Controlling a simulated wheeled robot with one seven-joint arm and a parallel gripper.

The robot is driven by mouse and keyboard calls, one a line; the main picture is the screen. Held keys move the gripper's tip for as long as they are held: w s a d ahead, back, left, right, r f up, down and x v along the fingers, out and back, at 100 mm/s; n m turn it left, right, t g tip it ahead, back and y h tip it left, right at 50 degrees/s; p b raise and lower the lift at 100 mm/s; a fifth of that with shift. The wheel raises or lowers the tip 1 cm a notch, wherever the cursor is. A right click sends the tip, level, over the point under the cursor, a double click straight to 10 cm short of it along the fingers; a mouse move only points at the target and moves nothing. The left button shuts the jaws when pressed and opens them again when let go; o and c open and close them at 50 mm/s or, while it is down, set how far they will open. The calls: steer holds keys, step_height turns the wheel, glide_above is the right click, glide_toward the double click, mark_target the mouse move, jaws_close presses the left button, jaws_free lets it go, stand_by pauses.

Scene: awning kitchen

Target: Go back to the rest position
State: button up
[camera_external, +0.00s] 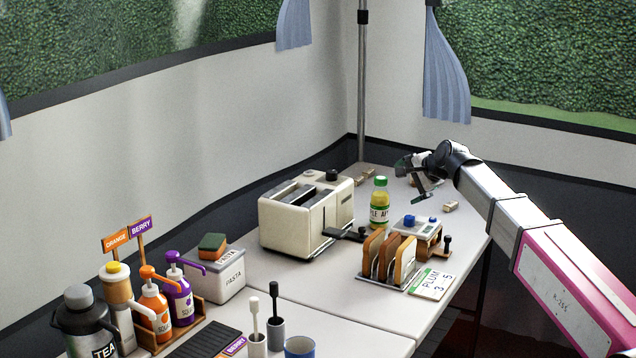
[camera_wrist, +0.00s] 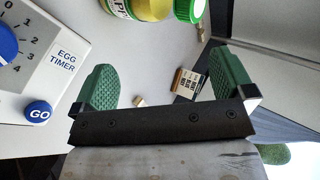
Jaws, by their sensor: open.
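My gripper (camera_external: 412,180) is at the end of my arm, which reaches in from the right over the far right part of the table. In the wrist view its two green ribbed finger pads (camera_wrist: 162,66) stand wide apart with nothing held between them. Below them in that view, a small cream block (camera_wrist: 139,101) and a small dark item with a printed label (camera_wrist: 187,82) lie on the table. The block seems apart from the fingers.
A green-capped bottle (camera_external: 380,205) and the egg timer (camera_external: 416,232) stand near my gripper. A toast rack (camera_external: 388,280) holds bread slices in front. A cream toaster (camera_external: 306,212) stands left. Squash bottles (camera_external: 178,295) and a flask (camera_external: 86,325) are nearer. Walls close the far side.

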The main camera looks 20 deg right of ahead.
steer(key=w+d+f+n+h, duration=0.15)
steer(key=d+n+h, duration=0.3)
steer(key=d, duration=2.65)
steer(key=s+d+f+n+g+h, duration=0.1)
steer(key=s+d+f+n+h, duration=0.3)
steer(key=d, duration=0.6)
steer(key=s+a+f+n+g+y, duration=0.2)
steer(key=s+a+f+g+y, duration=0.15)
steer(key=s+a+f, duration=1.3)
steer(key=s+a+f+n+g, duration=0.1)
steer(key=s+a+f+g, duration=0.1)
steer(key=s+a+f, duration=0.3)
steer(key=s+a+f+n+g, duration=0.1)
steer(key=s+a+f, duration=0.5)
steer(key=s+a, duration=0.6)
steer(key=shift+s+a+g+y, duration=0.4)
steer(key=shift+a+g, duration=0.2)
steer(key=shift+g, duration=0.25)
steer(key=shift+n, duration=0.25)
